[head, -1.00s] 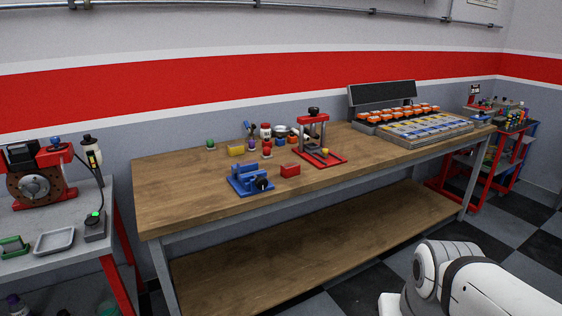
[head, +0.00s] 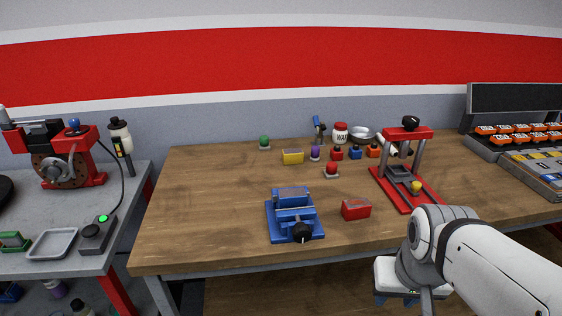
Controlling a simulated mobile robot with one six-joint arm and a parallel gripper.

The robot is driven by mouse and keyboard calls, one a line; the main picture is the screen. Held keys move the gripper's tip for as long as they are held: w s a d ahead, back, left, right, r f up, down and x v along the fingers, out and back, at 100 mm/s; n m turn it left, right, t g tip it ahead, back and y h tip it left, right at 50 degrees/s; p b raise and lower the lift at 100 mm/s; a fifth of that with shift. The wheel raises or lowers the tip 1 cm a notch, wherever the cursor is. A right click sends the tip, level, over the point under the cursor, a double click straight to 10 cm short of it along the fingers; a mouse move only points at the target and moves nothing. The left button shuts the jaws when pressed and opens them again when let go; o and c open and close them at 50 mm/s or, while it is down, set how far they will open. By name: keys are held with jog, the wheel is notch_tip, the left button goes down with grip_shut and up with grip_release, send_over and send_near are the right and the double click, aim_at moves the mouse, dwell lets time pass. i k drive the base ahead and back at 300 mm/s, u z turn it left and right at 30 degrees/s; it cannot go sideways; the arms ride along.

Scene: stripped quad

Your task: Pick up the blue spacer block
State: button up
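On the wooden bench, a blue vise-like fixture (head: 294,228) with a black knob stands near the front. A blue block shape (head: 291,198) with a greyish top sits at its back, between or against its jaws; I cannot tell whether it is the separate spacer block. A smaller blue piece (head: 355,153) stands farther back among small red ones. My gripper (head: 396,300) is at the lower right, in front of the bench edge and apart from these things. Its fingers are mostly hidden or too small to show whether they are open.
A red block (head: 356,209) lies right of the vise, and a yellow block (head: 292,157) behind it. A red press (head: 412,192) stands to the right. A grey side table (head: 70,265) is at left. The bench's left part is clear.

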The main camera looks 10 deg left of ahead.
aim_at(293, 198)
jog(key=u, duration=0.55)
jog(key=i, duration=0.75)
jog(key=u, duration=0.5)
jog(key=k, duration=0.9)
jog(key=u, duration=0.15)
jog(key=i, duration=0.9)
jog(key=z, duration=0.1)
